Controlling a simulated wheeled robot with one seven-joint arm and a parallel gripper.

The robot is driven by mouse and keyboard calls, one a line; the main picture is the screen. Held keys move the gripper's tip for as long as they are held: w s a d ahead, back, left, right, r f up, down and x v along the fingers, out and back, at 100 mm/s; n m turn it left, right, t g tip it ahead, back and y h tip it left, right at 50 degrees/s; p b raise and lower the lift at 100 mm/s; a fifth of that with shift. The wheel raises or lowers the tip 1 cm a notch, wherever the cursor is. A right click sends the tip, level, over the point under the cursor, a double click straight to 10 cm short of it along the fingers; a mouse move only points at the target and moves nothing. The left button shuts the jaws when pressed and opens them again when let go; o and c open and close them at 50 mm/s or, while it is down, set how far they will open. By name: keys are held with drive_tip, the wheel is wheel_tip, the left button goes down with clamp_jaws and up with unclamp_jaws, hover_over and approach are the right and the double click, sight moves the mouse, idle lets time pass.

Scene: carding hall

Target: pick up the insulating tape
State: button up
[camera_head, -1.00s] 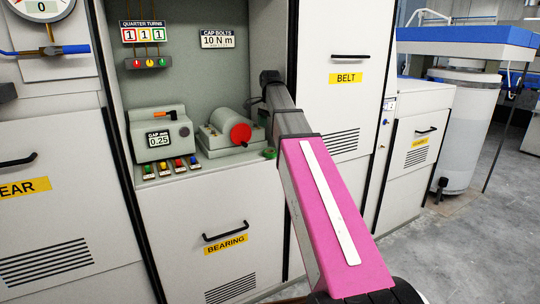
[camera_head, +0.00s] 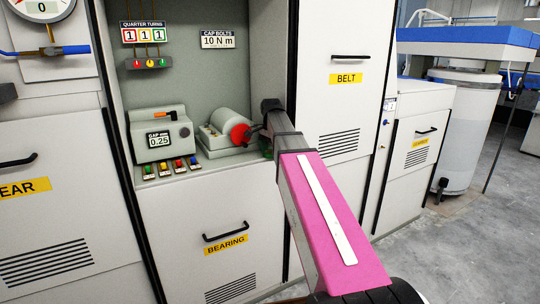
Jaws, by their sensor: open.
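A small green item, which looks like the roll of insulating tape (camera_head: 266,151), sits at the right end of the shelf in the open bay. It is mostly hidden behind my arm's dark end. My gripper (camera_head: 254,131) is at the shelf, in front of and just above the green item, close to the red disc. Its jaws are open but small and partly hidden. I cannot tell whether they touch anything.
A grey motor-like unit with a red disc (camera_head: 240,134) stands just left of my gripper. Further left are a gap gauge box (camera_head: 160,137) and several small coloured-top items (camera_head: 178,165). The bay's right wall and the BELT cabinet (camera_head: 345,115) are close on the right.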

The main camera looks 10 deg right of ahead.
drive_tip(key=shift+f, duration=0.15)
drive_tip(key=shift+c, duration=0.3)
drive_tip(key=c, duration=0.9)
drive_tip(key=shift+c, duration=0.2)
